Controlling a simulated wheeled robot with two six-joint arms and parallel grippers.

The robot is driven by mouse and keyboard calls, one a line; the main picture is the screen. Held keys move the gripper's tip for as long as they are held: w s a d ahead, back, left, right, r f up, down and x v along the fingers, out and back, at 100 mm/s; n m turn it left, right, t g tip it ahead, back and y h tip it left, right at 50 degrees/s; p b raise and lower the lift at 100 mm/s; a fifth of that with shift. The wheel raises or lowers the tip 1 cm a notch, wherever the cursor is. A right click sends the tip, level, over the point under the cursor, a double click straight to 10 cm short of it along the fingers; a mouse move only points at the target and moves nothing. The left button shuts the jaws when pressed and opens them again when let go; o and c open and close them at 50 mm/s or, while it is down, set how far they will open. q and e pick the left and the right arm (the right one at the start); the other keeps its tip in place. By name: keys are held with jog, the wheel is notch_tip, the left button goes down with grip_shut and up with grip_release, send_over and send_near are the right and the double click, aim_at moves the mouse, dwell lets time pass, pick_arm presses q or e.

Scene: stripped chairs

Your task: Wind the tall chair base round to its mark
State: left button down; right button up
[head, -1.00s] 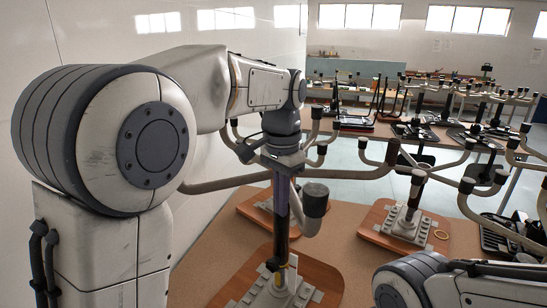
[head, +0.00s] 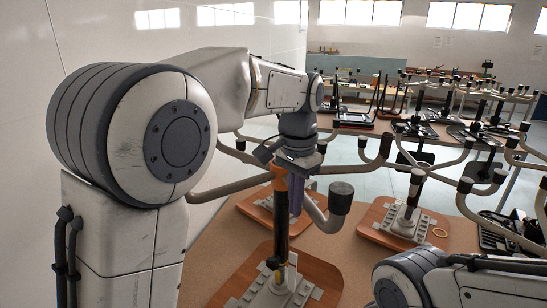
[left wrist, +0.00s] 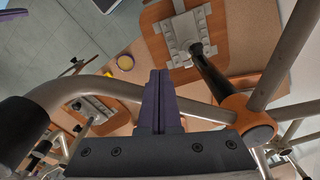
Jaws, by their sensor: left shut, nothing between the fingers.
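The tall chair base has a dark post (head: 281,232) with an orange hub (head: 279,170) and curved grey arms. One arm ends in a black cap (head: 341,194) toward the front right. The post stands on a wooden board with a grey foot (head: 272,294). My left gripper (head: 296,205) points down just right of the hub, its purple fingers shut and empty. In the left wrist view the fingers (left wrist: 158,100) overlap a grey arm (left wrist: 110,86) left of the orange hub (left wrist: 248,118); contact is unclear. I cannot make out the mark. My right gripper is out of view.
More curved-arm bases crowd the right and back. A white wall (head: 110,30) runs along the left.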

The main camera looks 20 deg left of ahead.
aim_at(310, 200)
pick_arm(q)
jog(key=shift+d, duration=0.1)
jog(key=shift+w+d+r+p, duration=0.1)
jog(key=shift+w+d+p, duration=0.4)
jog(key=shift+d+p, duration=0.3)
jog(key=shift+w+d, duration=0.15)
jog(key=shift+d, duration=0.3)
jog(key=shift+w+d+p, duration=0.55)
jog(key=shift+d+p, duration=0.1)
jog(key=shift+p, duration=0.15)
jog(key=shift+w+d+p, duration=0.35)
jog(key=shift+d, duration=0.15)
